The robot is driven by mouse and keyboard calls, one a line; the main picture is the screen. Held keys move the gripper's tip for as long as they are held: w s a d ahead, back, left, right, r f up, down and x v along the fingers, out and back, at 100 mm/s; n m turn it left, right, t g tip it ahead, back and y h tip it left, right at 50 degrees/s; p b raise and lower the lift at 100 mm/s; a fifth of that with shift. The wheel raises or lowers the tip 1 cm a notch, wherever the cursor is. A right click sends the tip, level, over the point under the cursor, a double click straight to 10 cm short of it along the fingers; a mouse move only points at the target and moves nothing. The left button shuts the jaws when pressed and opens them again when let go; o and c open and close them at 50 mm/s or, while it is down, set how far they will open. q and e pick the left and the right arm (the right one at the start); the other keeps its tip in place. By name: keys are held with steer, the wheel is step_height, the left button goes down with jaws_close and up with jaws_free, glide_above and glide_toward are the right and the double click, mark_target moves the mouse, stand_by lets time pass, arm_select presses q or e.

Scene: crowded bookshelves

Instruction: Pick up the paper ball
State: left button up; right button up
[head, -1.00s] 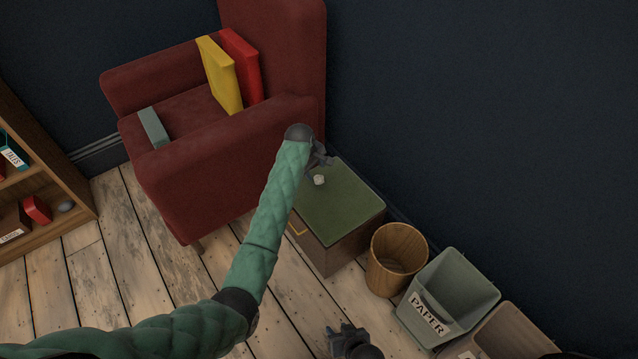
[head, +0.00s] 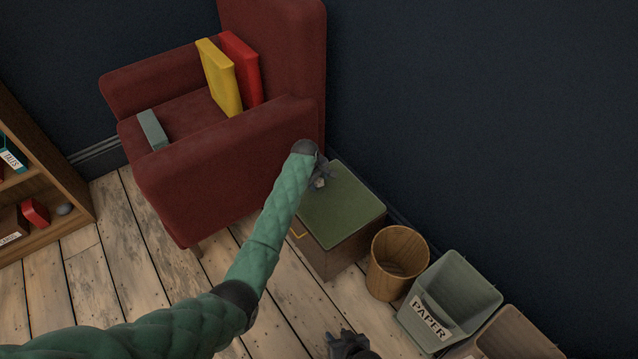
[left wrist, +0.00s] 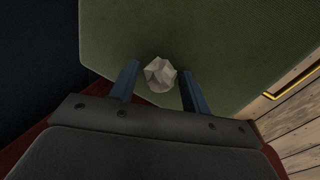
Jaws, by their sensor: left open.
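The crumpled pale paper ball (head: 320,183) lies on the green top of a small cabinet (head: 350,207) beside the armchair. My left gripper (head: 321,173) is down at the ball, partly hiding it in the head view. In the left wrist view the left gripper (left wrist: 160,85) is open, and the paper ball (left wrist: 160,74) sits between its two fingertips, with a gap to the left finger and a smaller one to the right. My right gripper (head: 347,340) is low at the bottom edge, partly cut off, and its jaws are not clear.
A red armchair (head: 215,185) holding several books stands left of the cabinet. A wooden wastebasket (head: 398,255), a grey bin marked PAPER (head: 455,285) and a brown bin (head: 515,335) line the dark wall. A bookshelf (head: 50,235) stands at left.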

arm_select(q)
steer(key=c, duration=0.8)
steer(key=shift+r, duration=0.1)
